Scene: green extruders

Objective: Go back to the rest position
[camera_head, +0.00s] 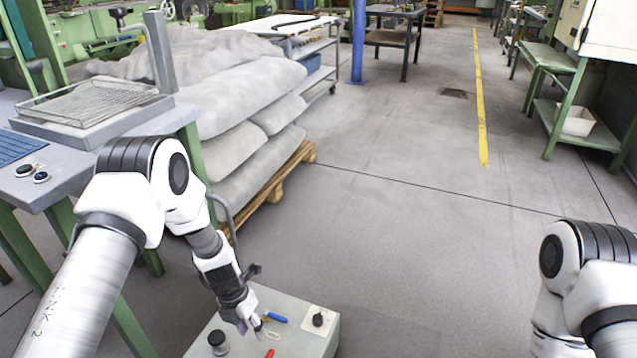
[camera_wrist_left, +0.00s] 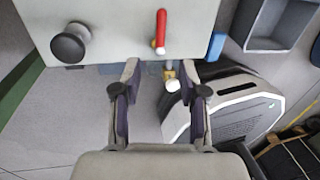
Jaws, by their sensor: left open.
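My left gripper (camera_head: 252,326) hangs over the grey control box (camera_head: 305,342) at the bottom of the head view. In the left wrist view the gripper (camera_wrist_left: 160,82) has its two fingers spread apart, with no object clamped between them. A small white-tipped brass-coloured part (camera_wrist_left: 171,80) shows between the fingers; I cannot tell how far below it is. My right arm comes in at the right edge of the head view, and its gripper is out of view.
The box carries a black knob (camera_head: 218,341), a red lever (camera_wrist_left: 161,30) and a blue lever (camera_head: 274,317). A grey table (camera_head: 60,180) stands on the left, beside stacked sacks (camera_head: 240,95) on a pallet (camera_head: 268,190). The floor (camera_head: 420,230) is clear in the middle.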

